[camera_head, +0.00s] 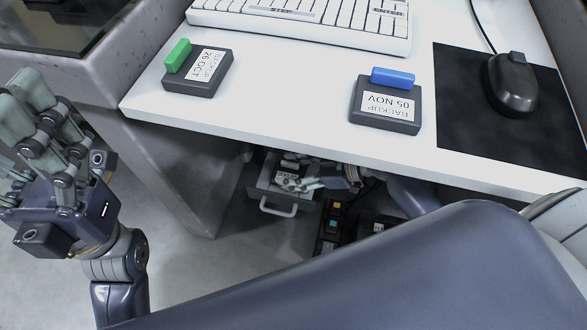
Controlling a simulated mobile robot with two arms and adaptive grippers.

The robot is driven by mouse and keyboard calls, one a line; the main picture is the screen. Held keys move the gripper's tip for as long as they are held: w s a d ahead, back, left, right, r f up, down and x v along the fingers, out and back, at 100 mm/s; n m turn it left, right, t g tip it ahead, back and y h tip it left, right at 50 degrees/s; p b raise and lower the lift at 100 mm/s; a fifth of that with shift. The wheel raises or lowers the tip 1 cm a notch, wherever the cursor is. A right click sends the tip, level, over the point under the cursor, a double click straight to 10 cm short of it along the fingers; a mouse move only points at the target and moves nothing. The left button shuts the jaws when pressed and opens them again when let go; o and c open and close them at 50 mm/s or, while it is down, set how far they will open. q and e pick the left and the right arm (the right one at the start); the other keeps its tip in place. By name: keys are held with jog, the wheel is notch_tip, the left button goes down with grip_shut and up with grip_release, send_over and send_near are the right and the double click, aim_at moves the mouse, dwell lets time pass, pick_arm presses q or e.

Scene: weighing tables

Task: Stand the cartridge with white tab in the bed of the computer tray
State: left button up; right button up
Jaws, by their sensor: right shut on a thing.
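A grey tray (262,188) with a pale handle (279,209) stands open under the desk, at the picture's middle. A small dark cartridge (289,163) with pale parts shows at the tray's opening. I cannot make out its tab clearly or tell whether it touches the bed. My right gripper (297,182) reaches in under the desk from the right and is shut on this cartridge. The desk edge and my own body hide most of that arm. My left gripper (18,125) is at the far left, open and empty, its fingers pointing up, away from the tray.
On the white desk (290,105) lie a green-tabbed cartridge (199,74), a blue-tabbed cartridge (386,106), a keyboard (300,28) and a mouse (511,82) on a black mat (462,125). A dark strip with coloured lights (331,222) is below. The desk overhangs the tray.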

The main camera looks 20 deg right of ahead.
jog(key=shift+f, duration=0.1)
jog(key=o, duration=1.1)
jog(key=shift+o, duration=0.2)
jog(key=o, duration=0.5)
jog(key=shift+s+a, duration=0.1)
jog(key=shift+s, duration=0.05)
jog(key=shift+c, duration=0.2)
jog(key=shift+s+d, duration=0.2)
jog(key=shift+d, duration=0.1)
jog(key=shift+c, duration=0.2)
jog(key=shift+o, duration=0.7)
jog(key=shift+v, duration=0.85)
jog(key=shift+p+v, duration=0.6)
jog(key=shift+v, duration=1.95)
jog(key=shift+w, duration=0.15)
